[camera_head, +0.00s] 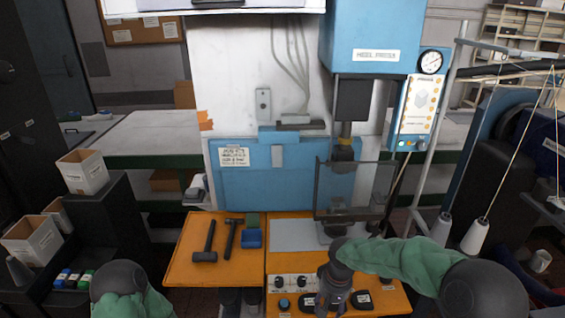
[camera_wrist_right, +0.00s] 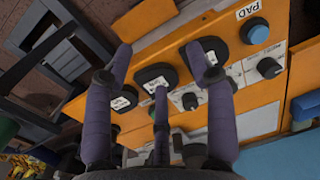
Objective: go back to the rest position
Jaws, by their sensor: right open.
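My right gripper (camera_head: 326,300) points down over the front of the orange bench in the head view. In the right wrist view its purple fingers (camera_wrist_right: 160,68) are spread open with nothing between them. Beyond them is the orange control panel (camera_wrist_right: 285,118) with black rounded pads bearing white labels, one black pad (camera_wrist_right: 208,60) lying near the right finger. I cannot tell whether any finger touches a pad. In the head view a black pad (camera_head: 361,299) shows to the right of the gripper. Of my left arm only a dark joint and green sleeve show at bottom left; its gripper is out of view.
The press (camera_head: 370,40) stands behind the bench with a clear guard (camera_head: 350,190). Two hammers (camera_head: 208,243) and a blue block (camera_head: 251,239) lie on the bench's left. White boxes (camera_head: 33,240) stand far left. Thread cones (camera_head: 475,236) and a pole are at right.

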